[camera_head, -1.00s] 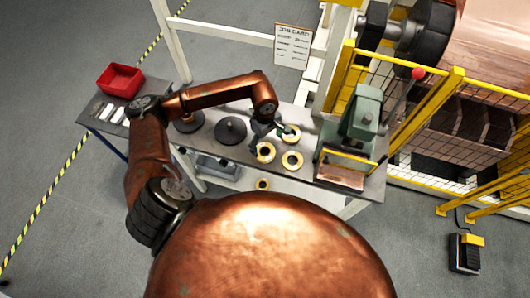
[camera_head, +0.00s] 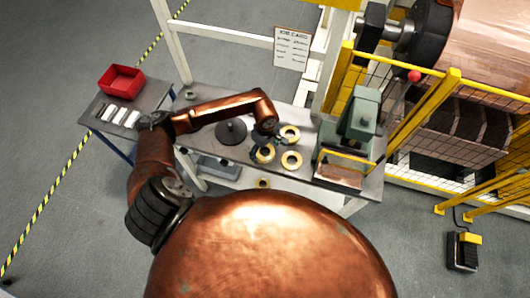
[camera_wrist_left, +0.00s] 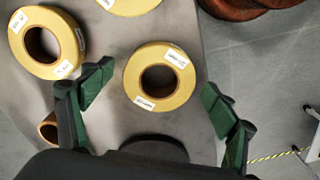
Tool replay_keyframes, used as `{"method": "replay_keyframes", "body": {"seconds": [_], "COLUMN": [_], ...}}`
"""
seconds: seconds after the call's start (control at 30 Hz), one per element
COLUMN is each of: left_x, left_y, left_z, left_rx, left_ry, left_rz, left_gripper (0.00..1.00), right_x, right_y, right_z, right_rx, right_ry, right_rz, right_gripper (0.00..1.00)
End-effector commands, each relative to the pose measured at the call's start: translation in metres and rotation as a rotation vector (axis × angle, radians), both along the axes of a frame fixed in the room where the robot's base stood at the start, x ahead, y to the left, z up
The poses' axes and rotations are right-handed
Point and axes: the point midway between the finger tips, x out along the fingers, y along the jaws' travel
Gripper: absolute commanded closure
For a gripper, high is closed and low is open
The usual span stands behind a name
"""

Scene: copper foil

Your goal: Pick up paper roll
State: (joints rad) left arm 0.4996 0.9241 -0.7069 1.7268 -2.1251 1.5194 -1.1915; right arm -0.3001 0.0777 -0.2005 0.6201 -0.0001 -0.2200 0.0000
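Several yellow ring-shaped paper rolls with white labels lie flat on the grey bench. In the head view, one (camera_head: 290,132) is at the back, one (camera_head: 265,155) at the front left and one (camera_head: 292,160) at the front right. My left gripper (camera_head: 268,141) is over the front-left roll, partly covering it. In the left wrist view, my left gripper (camera_wrist_left: 155,95) is open, with one roll (camera_wrist_left: 160,75) in the gap ahead of its green-padded fingers, apparently untouched. Another roll (camera_wrist_left: 45,42) is at upper left. My right gripper is not in view.
A dark disc stand (camera_head: 231,131) is left of the rolls. A green press (camera_head: 360,125) stands to their right, beside a yellow mesh guard (camera_head: 395,105). A red bin (camera_head: 121,82) and white pieces (camera_head: 117,115) are at the bench's left end. Another roll (camera_head: 263,183) is below bench level.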

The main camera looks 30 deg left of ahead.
Motion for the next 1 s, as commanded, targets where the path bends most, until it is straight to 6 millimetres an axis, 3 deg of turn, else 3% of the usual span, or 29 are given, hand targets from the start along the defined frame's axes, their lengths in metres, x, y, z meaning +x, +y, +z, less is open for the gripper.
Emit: {"method": "replay_keyframes", "body": {"seconds": [0.63,1.0], "left_x": [0.0002,0.0012], "left_y": [-0.0001,0.0002], "left_z": [0.0006,0.0057], "left_rx": [0.0,0.0], "left_ry": [-0.001,-0.002], "left_rz": [0.0,0.0], "left_gripper": [0.65,0.66], "right_x": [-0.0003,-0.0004], "right_y": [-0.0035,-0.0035], "right_z": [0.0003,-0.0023], "right_rx": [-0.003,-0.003], "right_ry": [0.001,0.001], "right_rz": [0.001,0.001], "right_gripper": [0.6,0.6]}}
